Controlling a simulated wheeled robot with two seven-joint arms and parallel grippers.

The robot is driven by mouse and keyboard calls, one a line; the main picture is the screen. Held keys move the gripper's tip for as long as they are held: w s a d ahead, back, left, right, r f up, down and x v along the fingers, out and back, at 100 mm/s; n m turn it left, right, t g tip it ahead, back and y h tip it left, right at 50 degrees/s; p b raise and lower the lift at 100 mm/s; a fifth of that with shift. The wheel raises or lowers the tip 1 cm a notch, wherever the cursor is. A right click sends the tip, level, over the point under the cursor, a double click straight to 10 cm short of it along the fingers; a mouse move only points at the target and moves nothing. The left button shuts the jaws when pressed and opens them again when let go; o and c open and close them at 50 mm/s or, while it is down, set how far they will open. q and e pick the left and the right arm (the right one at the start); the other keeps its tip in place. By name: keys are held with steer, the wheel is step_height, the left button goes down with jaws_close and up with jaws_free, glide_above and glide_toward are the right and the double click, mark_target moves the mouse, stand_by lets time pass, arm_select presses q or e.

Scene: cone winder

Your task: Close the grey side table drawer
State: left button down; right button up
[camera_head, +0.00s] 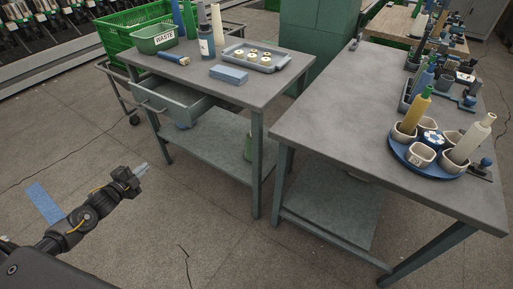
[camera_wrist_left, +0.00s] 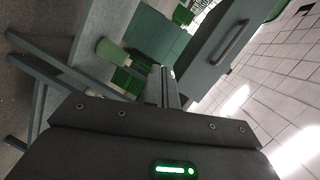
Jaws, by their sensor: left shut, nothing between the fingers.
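The grey side table (camera_head: 262,90) stands at the back left of the head view. Its grey drawer (camera_head: 172,108) is pulled out from under the left part of the top and stands open. In the left wrist view the drawer front (camera_wrist_left: 222,50) with its bar handle (camera_wrist_left: 229,43) shows at the upper right, tilted in the picture. My left gripper (camera_head: 143,168) is shut and empty, in front of and below the drawer, apart from it. It also shows in the left wrist view (camera_wrist_left: 168,75). My right gripper is not in view.
A green WASTE bin (camera_head: 155,40), a blue box (camera_head: 229,75), a grey tray (camera_head: 256,58) and bottles stand on the side table. A second grey table (camera_head: 340,110) at the right holds a blue round tray (camera_head: 427,172) with cups.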

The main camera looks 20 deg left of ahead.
mark_target(183, 117)
arm_select(q)
steer(key=w+d+r+m+t+h+b, duration=0.1)
steer(key=w+d+r+m+h, duration=0.15)
steer(key=r, duration=0.35)
steer(key=w+d+r+m+t+h+b, duration=0.1)
steer(key=d+r+m+h, duration=0.1)
steer(key=r+m, duration=0.25)
steer(key=shift+n, duration=0.5)
steer(key=x, duration=1.4)
steer(key=shift+b, duration=0.4)
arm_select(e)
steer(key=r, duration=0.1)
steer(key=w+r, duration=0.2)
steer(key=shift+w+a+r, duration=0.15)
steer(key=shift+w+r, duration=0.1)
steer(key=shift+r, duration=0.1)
arm_select(q)
steer(key=shift+a, duration=0.1)
